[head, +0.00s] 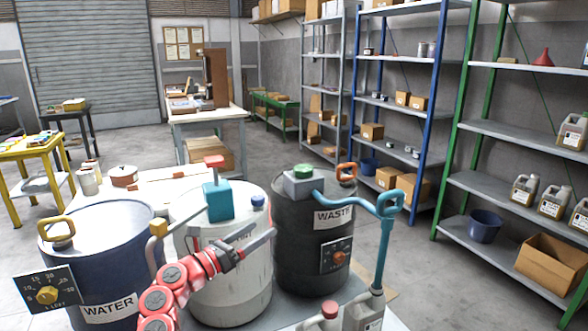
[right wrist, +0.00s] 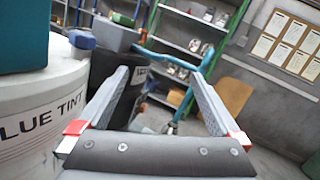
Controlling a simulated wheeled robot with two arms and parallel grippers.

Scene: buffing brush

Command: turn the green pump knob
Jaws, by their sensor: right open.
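The green pump knob (head: 303,171) sits on top of a grey pump box (head: 302,184) on the dark WASTE drum (head: 297,235). In the right wrist view the green knob (right wrist: 122,19) shows small above the grey pump box (right wrist: 112,35), beyond the left finger. My right gripper (head: 262,241) is in front of the white drum, lower than the knob and to its left, apart from it. In its wrist view the right gripper (right wrist: 160,80) has its fingers spread with nothing held between them. My left gripper is not in view.
A white drum (head: 245,288) carries a teal pump (head: 218,202) with a red knob. A blue WATER drum (head: 100,250) stands at left. A teal pipe (head: 385,240) runs right of the WASTE drum to jugs (head: 362,312) in front. Shelves line the right wall.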

